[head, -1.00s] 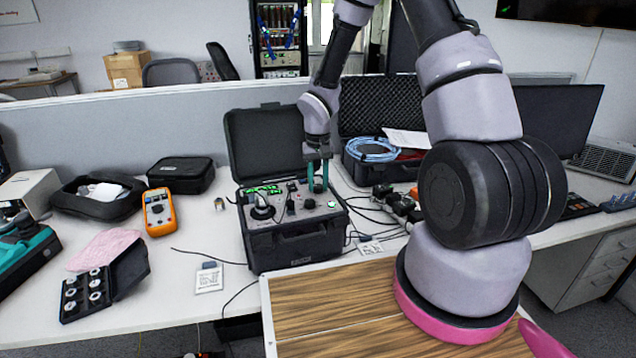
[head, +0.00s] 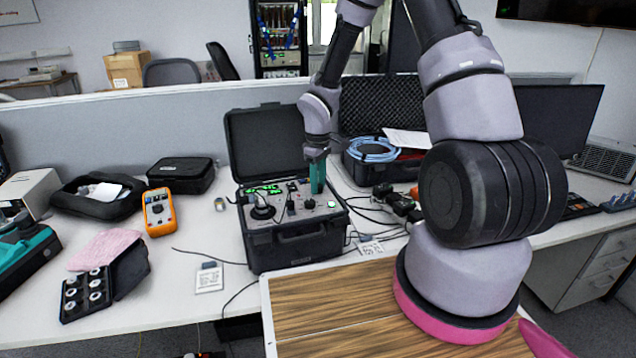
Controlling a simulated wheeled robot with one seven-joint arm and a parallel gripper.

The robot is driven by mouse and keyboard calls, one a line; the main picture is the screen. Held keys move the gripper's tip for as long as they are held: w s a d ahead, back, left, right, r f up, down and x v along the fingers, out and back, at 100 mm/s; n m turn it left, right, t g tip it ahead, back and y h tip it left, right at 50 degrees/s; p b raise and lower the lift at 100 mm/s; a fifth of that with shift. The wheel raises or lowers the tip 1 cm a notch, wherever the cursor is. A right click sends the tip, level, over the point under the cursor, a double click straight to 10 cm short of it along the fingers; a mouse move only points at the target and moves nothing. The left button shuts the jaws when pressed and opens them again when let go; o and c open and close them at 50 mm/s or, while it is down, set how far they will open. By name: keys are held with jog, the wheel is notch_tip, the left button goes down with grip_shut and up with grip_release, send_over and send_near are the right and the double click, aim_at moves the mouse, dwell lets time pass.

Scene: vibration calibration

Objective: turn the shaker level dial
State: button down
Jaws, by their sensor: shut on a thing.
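The shaker unit is an open black case (head: 300,250) on the white desk, its lid (head: 262,140) raised behind it. Its top panel shows green lit displays (head: 262,190), a round black fitting at the left, several small knobs and a lit green button at the right. My gripper (head: 317,190) points down onto the right part of this panel. Its green fingers are seen edge-on and are shut on a knob there, which I take to be the level dial. The fingers hide that knob, so its pointer and setting cannot be seen.
An orange multimeter (head: 159,212) and black pouches lie to the left. A second open case with blue cable (head: 372,150) stands behind at the right. Black cables (head: 375,215) run beside the shaker case.

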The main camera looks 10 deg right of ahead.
jog(key=shift+n, duration=0.8)
jog(key=c, duration=0.8)
grip_release()
jog(key=shift+r, duration=0.1)
notch_tip(320, 180, up, 11)
jog(key=shift+f, duration=0.15)
